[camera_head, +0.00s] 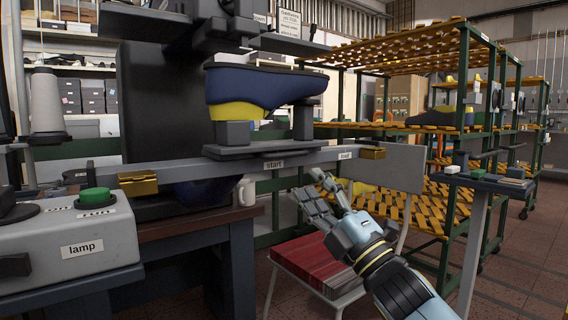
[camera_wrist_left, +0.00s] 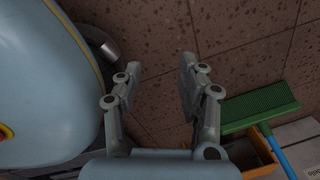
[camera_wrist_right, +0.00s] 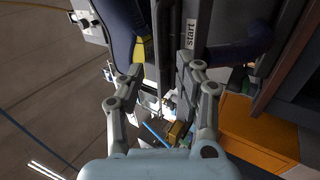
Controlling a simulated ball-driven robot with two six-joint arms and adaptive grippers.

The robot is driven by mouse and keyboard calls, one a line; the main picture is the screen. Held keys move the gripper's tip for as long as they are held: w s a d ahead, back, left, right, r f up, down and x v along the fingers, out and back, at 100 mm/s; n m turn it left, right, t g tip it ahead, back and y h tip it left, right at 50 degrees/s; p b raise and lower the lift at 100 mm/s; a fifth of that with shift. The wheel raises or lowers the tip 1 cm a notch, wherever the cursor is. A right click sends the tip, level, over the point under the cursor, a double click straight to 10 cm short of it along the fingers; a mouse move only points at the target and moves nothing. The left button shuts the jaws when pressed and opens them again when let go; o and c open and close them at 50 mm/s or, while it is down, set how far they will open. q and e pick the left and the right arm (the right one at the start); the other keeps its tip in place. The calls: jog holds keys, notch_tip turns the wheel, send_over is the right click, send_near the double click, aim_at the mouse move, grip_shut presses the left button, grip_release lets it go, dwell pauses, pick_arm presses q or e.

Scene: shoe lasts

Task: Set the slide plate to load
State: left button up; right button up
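The dark slide plate (camera_head: 240,151) sits on a long grey rail (camera_head: 205,171), above the "start" label (camera_head: 274,164). The "load" label (camera_head: 345,156) is farther right on the rail, beside a gold block (camera_head: 372,153). A blue and yellow shoe last (camera_head: 262,88) stands on a grey block on the plate. My right gripper (camera_head: 321,188) is open and empty, below the rail between the two labels and apart from the plate; its spread fingers show in the right wrist view (camera_wrist_right: 160,75). My left gripper (camera_wrist_left: 158,82) is open and empty over the floor.
Another gold block (camera_head: 138,183) sits at the rail's left. A grey control box (camera_head: 85,240) with a green button stands at left front. A chair with a red seat (camera_head: 312,262) is below the right gripper.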

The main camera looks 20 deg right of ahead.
aim_at(288, 156)
jog(key=x, duration=0.9)
jog(key=shift+w+r, duration=0.1)
jog(key=shift+w, duration=0.1)
grip_shut()
